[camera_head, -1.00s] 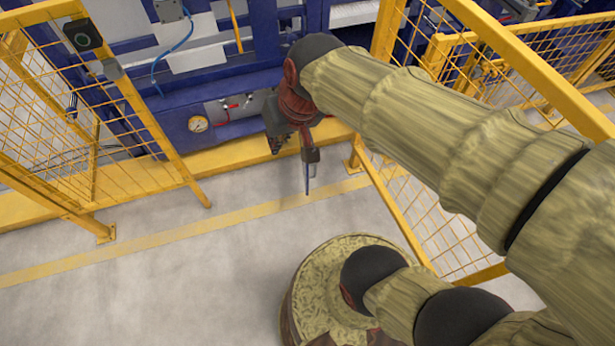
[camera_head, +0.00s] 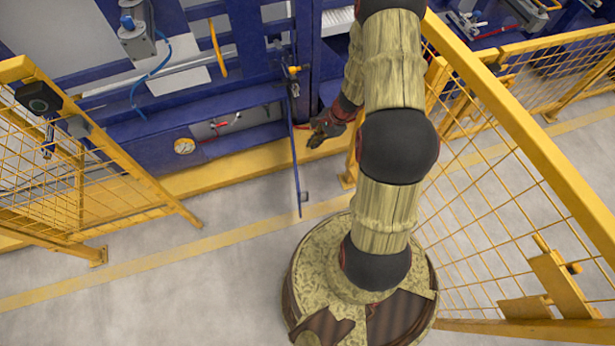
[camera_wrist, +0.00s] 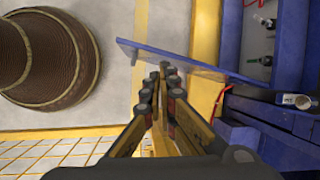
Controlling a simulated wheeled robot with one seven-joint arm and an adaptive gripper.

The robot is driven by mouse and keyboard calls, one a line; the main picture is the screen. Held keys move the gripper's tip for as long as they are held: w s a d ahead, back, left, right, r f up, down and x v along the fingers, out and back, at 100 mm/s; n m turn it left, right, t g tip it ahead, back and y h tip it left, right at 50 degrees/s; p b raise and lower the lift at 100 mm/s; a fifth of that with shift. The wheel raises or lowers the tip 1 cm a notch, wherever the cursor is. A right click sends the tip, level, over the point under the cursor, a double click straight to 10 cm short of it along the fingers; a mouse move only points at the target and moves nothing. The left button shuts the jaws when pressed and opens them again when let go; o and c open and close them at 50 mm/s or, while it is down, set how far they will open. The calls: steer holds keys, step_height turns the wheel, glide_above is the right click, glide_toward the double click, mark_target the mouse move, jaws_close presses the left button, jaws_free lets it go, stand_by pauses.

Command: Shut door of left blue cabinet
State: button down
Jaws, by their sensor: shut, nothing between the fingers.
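The blue cabinet (camera_head: 135,130) stands at the back left, its low opening showing a gauge (camera_head: 184,146) and a red-handled valve (camera_head: 228,121). Its blue door (camera_head: 297,170) stands open, seen nearly edge-on and jutting out over the yellow floor edge. My gripper (camera_head: 318,139) is just to the right of the door and low down. In the wrist view the shut, empty fingertips (camera_wrist: 161,76) point at the door panel (camera_wrist: 185,62), close to its face. I cannot tell whether they touch it.
Yellow mesh fences stand on the left (camera_head: 85,150) and right (camera_head: 480,150). My round base stands on the grey floor between them. Clear floor (camera_head: 190,290) lies in front of the cabinet, left of my base.

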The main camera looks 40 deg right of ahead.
steer(key=s+d+f+m, duration=0.2)
steer(key=s+f+m, duration=0.3)
steer(key=f, duration=0.6)
steer(key=w+a+f+n+b, duration=0.1)
steer(key=w+a+f+b, duration=0.1)
steer(key=a+f, duration=0.5)
steer(key=shift+w+f+g+b, duration=0.15)
steer(key=shift+f+g+b, duration=0.15)
steer(key=shift+f+b, duration=0.6)
steer(key=shift+a, duration=0.15)
